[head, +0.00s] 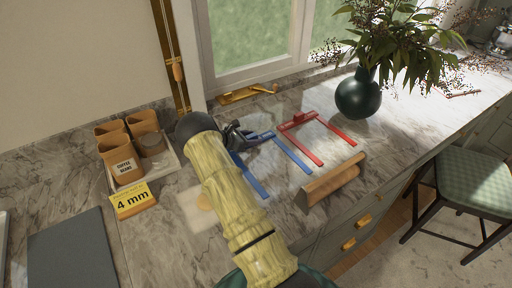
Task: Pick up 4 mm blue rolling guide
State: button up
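The blue rolling guide (292,153) lies flat on the marble counter in the head view. It is a U-shaped frame with two long blue bars. My arm comes up from the bottom and hides part of its left side. My gripper (246,136) is dark and small in view, at the far left end of the blue guide, close to its crossbar. I cannot tell whether it touches the guide, or whether its fingers are open or shut. A yellow card reading "4 mm" (132,199) stands to the left of my arm.
A red guide (336,131) lies just right of the blue one. A wooden block (333,182) sits at the counter's front edge. A dark vase (358,97) with a plant stands at the back right. A tray (171,160) with brown canisters is at left.

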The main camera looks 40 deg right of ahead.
grip_shut()
